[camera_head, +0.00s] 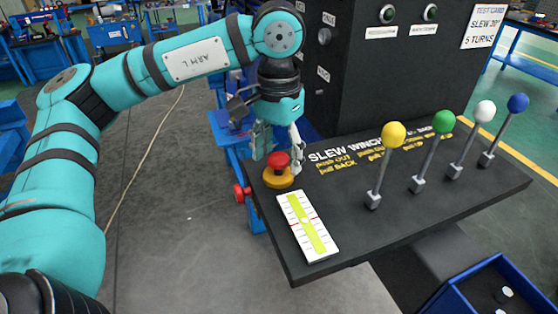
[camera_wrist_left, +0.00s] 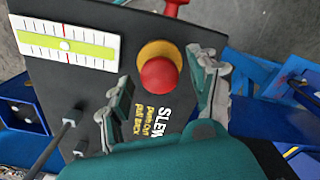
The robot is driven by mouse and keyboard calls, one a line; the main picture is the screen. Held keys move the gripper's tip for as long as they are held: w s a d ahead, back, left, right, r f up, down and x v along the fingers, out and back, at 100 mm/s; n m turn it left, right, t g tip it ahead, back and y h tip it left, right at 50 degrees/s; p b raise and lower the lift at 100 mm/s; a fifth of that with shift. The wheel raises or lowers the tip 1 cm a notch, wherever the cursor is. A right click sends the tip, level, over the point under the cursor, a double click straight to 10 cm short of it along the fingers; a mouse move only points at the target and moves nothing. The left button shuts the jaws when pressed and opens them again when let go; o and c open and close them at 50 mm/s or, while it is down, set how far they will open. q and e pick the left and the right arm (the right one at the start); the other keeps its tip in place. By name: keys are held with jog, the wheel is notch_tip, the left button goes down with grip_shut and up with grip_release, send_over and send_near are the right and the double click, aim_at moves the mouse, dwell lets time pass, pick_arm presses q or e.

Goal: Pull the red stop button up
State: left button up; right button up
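The red stop button (camera_head: 279,160) sits on a yellow round base (camera_head: 279,180) at the left corner of the black control panel (camera_head: 330,173). In the left wrist view the red stop button (camera_wrist_left: 159,74) lies between and ahead of the two fingers. My left gripper (camera_head: 277,147) is open just above the button, with a finger on each side of it. The left gripper (camera_wrist_left: 165,92) shows clear gaps to the button in the wrist view. My right gripper is not in view.
A white and yellow level gauge (camera_head: 307,226) lies beside the button. Levers with yellow (camera_head: 393,135), green (camera_head: 444,122), white (camera_head: 484,111) and blue (camera_head: 518,103) knobs stand to the right. A red knob (camera_head: 241,193) sticks out at the panel's left side. A black cabinet (camera_head: 400,72) rises behind.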

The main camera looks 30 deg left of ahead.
aim_at(278, 156)
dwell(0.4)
pick_arm(q)
jog(key=shift+r+p, duration=2.1)
jog(key=shift+r, duration=1.4)
